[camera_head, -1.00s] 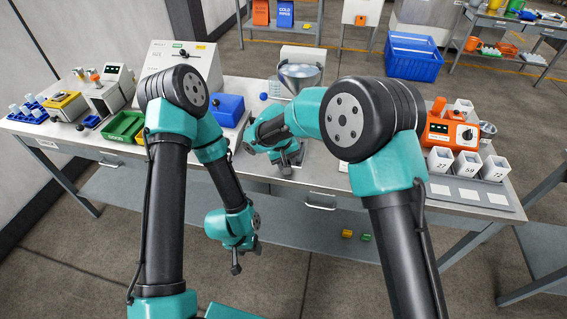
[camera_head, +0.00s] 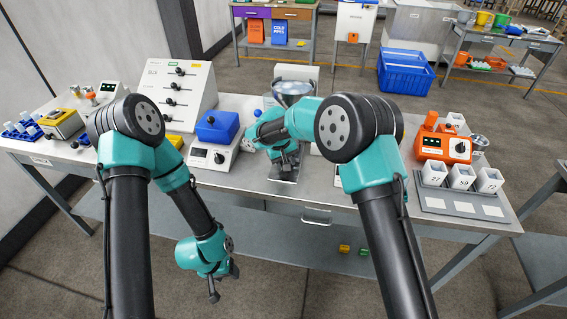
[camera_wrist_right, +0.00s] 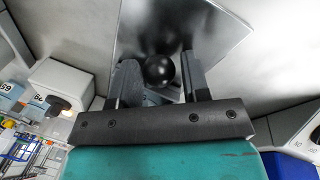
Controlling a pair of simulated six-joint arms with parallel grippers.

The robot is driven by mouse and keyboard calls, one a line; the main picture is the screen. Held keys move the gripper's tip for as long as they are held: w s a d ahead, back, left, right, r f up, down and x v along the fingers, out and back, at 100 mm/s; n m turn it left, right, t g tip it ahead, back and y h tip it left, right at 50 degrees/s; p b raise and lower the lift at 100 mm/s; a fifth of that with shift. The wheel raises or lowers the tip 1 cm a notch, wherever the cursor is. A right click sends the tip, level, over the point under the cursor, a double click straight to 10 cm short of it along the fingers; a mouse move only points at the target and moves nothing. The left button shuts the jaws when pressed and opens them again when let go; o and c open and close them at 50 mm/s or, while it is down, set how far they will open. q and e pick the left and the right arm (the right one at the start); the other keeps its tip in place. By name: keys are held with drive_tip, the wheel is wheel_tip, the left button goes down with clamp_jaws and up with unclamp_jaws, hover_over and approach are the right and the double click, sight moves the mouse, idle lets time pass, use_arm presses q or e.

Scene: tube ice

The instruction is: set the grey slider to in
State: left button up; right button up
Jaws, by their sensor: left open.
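A bare grey metal plate (camera_head: 287,178) lies at the middle of the table, under my right gripper (camera_head: 284,168). In the right wrist view a black ball knob (camera_wrist_right: 158,70) sits between the two fingers of the right gripper (camera_wrist_right: 160,85), with shiny grey metal (camera_wrist_right: 195,30) behind it. Whether the fingers touch the knob I cannot tell. I cannot tell for certain which part is the grey slider, or its setting. My left gripper (camera_head: 224,284) is open and empty, hanging low in front of the table's front edge.
A slanted white panel (camera_head: 150,72) with several black-knobbed sliders stands at the back left. A white scale (camera_head: 205,157) with a blue box (camera_head: 217,126) is left of the right gripper. An orange device (camera_head: 440,146) and white cups (camera_head: 461,175) stand at right.

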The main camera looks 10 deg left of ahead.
wheel_tip(320, 180, up, 17)
drive_tip(key=s+a, duration=0.1)
drive_tip(key=a, duration=0.2)
drive_tip(key=shift+s, duration=0.3)
idle(0.3)
